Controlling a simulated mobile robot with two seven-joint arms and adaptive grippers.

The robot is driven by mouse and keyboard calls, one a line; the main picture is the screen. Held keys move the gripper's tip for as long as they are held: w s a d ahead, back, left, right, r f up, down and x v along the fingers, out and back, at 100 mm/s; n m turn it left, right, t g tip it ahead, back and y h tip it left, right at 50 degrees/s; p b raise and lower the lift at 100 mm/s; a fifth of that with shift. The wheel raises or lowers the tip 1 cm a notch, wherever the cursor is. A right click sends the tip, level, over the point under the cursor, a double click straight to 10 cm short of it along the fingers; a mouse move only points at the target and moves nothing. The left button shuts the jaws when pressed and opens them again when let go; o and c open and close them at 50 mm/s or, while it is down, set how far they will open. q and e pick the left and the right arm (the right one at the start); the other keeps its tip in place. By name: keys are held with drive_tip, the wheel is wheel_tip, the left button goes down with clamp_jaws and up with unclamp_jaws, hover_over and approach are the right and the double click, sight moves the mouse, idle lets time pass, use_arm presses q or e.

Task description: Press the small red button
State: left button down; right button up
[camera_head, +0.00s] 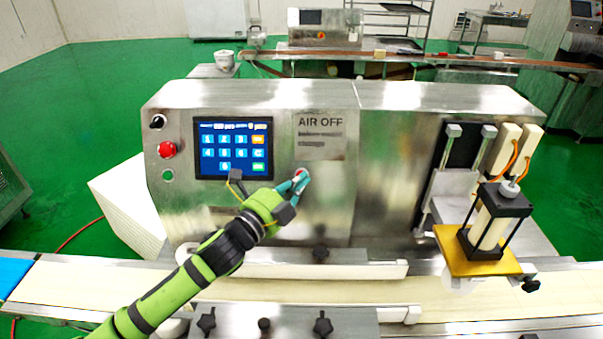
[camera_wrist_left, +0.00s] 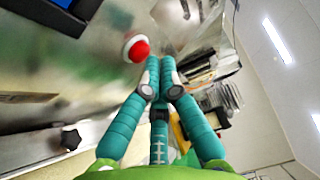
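The small red button (camera_head: 301,171) sits on the machine's steel front, below the AIR OFF label. It is partly hidden by the teal fingertips of my left gripper (camera_head: 299,181), which reach up to it from below. In the left wrist view the red button (camera_wrist_left: 138,50) has a pale collar and shows beside the fingertips, to their left. The left gripper's fingers (camera_wrist_left: 160,62) are drawn together with nothing between them. I cannot tell whether they touch the button. My right gripper is not in view.
A larger red button (camera_head: 167,149) is at the panel's left, with a black knob (camera_head: 157,121) above it. A lit touchscreen (camera_head: 234,147) lies left of my gripper. A conveyor belt (camera_head: 90,285) runs below. A hopper unit (camera_head: 492,225) stands at right.

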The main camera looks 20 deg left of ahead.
use_arm(q)
drive_tip(key=shift+s+d+r, duration=0.1)
drive_tip(key=shift+s, duration=0.15)
drive_tip(key=s+p, duration=0.1)
drive_tip(key=s+r+p, duration=0.1)
drive_tip(key=s, duration=0.1)
drive_tip(key=s+d+r+p, duration=0.1)
drive_tip(key=shift+s+d+r, duration=0.1)
drive_tip(key=shift+s, duration=0.05)
idle(1.0)
